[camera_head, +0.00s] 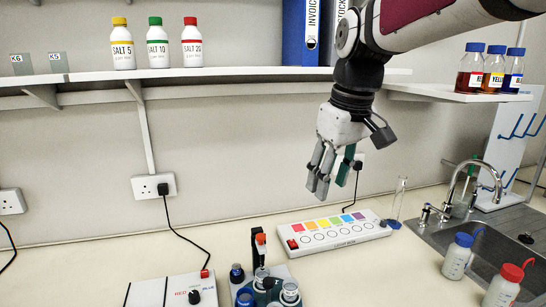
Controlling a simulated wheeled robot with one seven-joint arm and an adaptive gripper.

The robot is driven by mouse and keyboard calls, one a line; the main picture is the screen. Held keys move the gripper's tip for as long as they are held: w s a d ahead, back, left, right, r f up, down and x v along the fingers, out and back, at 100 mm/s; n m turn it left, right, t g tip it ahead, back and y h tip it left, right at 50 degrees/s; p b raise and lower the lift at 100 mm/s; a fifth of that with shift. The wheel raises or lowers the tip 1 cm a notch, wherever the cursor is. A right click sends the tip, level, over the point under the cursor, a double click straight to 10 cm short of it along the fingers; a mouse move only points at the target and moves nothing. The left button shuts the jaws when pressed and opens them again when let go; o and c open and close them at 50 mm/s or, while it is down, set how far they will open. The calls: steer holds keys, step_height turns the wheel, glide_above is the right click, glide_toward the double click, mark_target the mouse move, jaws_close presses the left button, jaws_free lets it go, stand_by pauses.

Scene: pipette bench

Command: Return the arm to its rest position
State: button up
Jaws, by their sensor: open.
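My gripper (332,185) hangs from my arm in the upper middle of the head view, fingers pointing down. Its fingers are apart with nothing between them. It is in the air above the bench (240,250), in front of the back wall and just below the level of the shelf. The light box (333,231) with a row of coloured squares lies on the bench below it.
A shelf (90,78) holds salt bottles (158,46) and blue binders (302,28). Coloured-liquid bottles (493,70) stand on the right shelf. A pipette stand (262,280), a dial box (170,291), a sink tap (470,180) and wash bottles (458,256) are below.

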steer(key=s+d+f+m+t, duration=0.1)
steer(key=s+d+f+m, duration=0.1)
steer(key=s, duration=0.5)
steer(key=s+d+f+m+t, duration=0.1)
steer(key=s+d+f+m, duration=0.1)
steer(key=s, duration=0.5)
steer(key=s+d+f+m+t+h, duration=0.1)
steer(key=s+d+f+m, duration=0.1)
steer(key=s+d, duration=0.2)
steer(key=s, duration=0.3)
steer(key=shift+d+m, duration=0.3)
